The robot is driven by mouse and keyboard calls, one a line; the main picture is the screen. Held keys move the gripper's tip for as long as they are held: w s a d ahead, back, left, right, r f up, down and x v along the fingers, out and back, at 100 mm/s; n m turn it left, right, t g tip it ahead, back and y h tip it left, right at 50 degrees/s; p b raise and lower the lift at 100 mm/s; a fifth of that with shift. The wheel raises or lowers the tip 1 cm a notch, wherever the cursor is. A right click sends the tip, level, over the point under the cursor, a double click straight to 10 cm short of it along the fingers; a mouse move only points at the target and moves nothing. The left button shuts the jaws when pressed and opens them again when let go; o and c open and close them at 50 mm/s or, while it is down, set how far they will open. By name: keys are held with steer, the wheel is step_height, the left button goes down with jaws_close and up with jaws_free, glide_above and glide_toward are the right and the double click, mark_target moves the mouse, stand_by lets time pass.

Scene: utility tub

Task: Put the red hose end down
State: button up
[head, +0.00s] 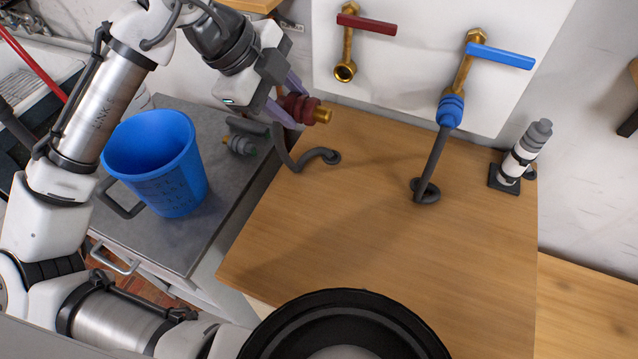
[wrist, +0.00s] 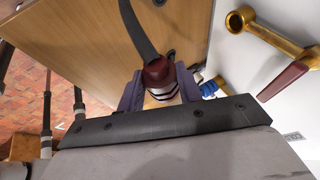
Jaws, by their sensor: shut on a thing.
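The red hose end (head: 294,106), dark red with a brass tip, is held between the fingers of my gripper (head: 285,98) in the head view. It is above the back left part of the wooden worktop (head: 330,240), with the brass tip pointing right. Its grey hose (head: 283,150) hangs down and runs to a hole in the worktop. In the wrist view the red hose end (wrist: 157,76) sits between the two purple-grey fingers (wrist: 160,92). The red-handled tap (head: 347,50) is to the right of the gripper, its brass spout apart from the hose end.
A blue-handled tap (head: 490,53) has a blue hose end (head: 450,110) at its outlet. A grey and white fitting (head: 525,150) stands at the right. A blue bucket (head: 160,165) and a dark green-tipped fitting (head: 240,143) are on the grey counter. The worktop's middle is clear.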

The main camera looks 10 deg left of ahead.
step_height(320, 180, down, 18)
steer(key=shift+f+p, duration=0.2)
steer(key=shift+p, duration=1)
steer(key=shift+f, duration=0.2)
steer(key=shift+f+b, duration=0.6)
steer(key=shift+b, duration=0.05)
steer(key=o, duration=1.1)
steer(key=shift+r, duration=0.15)
